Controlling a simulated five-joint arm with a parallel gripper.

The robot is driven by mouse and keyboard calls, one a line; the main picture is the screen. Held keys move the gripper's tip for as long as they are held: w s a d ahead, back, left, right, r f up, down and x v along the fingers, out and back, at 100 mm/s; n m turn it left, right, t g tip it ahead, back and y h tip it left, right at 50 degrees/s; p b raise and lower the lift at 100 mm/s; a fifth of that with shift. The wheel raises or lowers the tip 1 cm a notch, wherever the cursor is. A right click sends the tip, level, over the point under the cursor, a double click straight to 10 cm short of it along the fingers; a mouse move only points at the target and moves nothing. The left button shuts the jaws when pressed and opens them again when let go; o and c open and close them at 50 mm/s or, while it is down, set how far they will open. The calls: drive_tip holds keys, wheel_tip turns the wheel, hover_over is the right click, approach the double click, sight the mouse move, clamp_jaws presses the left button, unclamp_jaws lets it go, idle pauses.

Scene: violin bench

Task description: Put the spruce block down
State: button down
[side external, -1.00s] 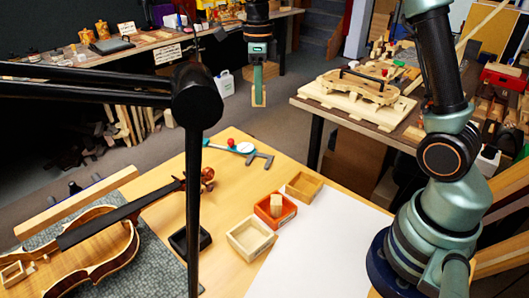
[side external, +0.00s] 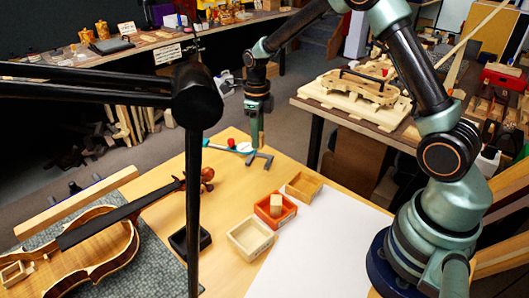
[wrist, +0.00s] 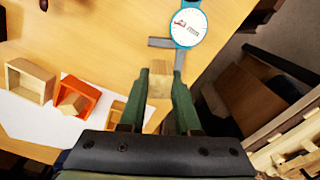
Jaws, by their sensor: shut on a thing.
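My gripper (wrist: 160,78) is shut on a pale wooden block, the spruce block (wrist: 159,88), which sits between the green fingertips in the wrist view. In the side view my gripper (side external: 257,136) hangs with fingers down near the far edge of the bench, beside the dial caliper (side external: 240,147). The block is hard to make out there. In the wrist view the caliper's round dial (wrist: 188,28) lies just beyond the fingertips. I cannot tell how high the block is above the bench.
An orange tray (side external: 264,212) holds another small wooden block (side external: 276,203). A pale tray (side external: 238,246) and a brown wooden tray (side external: 315,184) flank it. A black tray (side external: 204,242) and a violin (side external: 95,245) lie left. White paper (side external: 330,240) covers the bench's right part.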

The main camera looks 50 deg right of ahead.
drive_tip(key=shift+f, duration=2.9)
drive_tip(key=shift+f, duration=0.1)
drive_tip(key=c, duration=0.6)
unclamp_jaws()
